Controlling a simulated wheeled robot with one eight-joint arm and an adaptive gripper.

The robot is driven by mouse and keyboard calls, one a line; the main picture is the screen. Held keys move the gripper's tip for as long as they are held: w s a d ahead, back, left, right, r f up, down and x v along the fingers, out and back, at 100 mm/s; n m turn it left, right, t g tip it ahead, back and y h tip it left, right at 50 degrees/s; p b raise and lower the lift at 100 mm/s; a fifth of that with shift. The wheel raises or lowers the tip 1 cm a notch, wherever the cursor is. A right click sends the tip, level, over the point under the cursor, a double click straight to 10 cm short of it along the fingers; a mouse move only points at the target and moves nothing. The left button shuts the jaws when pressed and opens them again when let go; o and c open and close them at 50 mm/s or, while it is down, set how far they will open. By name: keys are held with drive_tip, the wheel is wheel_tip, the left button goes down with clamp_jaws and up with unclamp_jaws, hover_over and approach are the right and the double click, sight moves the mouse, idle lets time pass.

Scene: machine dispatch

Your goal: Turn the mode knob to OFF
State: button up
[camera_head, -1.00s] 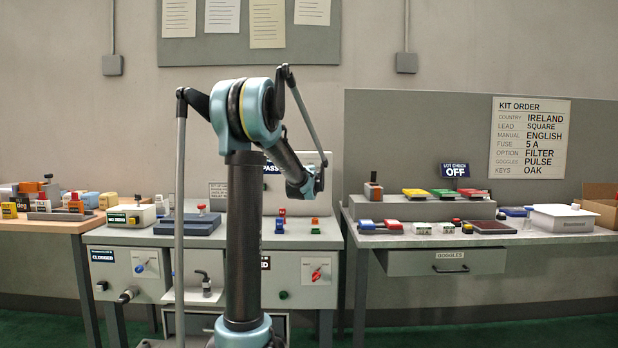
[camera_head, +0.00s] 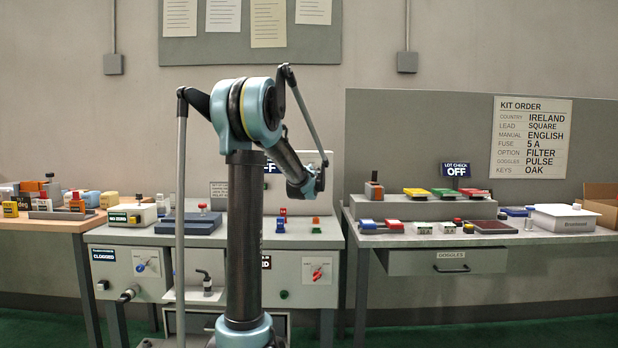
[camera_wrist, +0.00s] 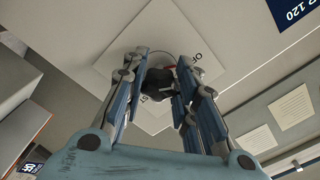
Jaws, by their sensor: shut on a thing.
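In the wrist view, my gripper (camera_wrist: 163,88) is shut on a dark knob (camera_wrist: 160,76) with a red part at its top. The knob sits on a pale square plate (camera_wrist: 118,62) with a ring and small letters, partly covered by my fingers. The letters are too hidden to read in full, so the knob's setting cannot be told. In the head view, my arm hides the gripper and this knob. Behind the arm, a dark sign (camera_head: 271,168) on the upright panel shows letters ending in "FF".
The middle bench (camera_head: 210,240) carries a red-knobbed blue box (camera_head: 190,223) and coloured blocks. Its front has a blue selector (camera_head: 140,267) and a red selector (camera_head: 317,272). The right bench (camera_head: 560,238) holds several boxes.

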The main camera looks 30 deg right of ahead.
drive_tip(key=o, duration=1.1)
drive_tip(key=shift+d, duration=0.1)
drive_tip(key=shift+s, duration=0.1)
drive_tip(key=v, duration=1.1)
drive_tip(key=shift+s+a+f, duration=0.1)
drive_tip(key=shift+s+a, duration=0.15)
drive_tip(key=shift+a, duration=0.15)
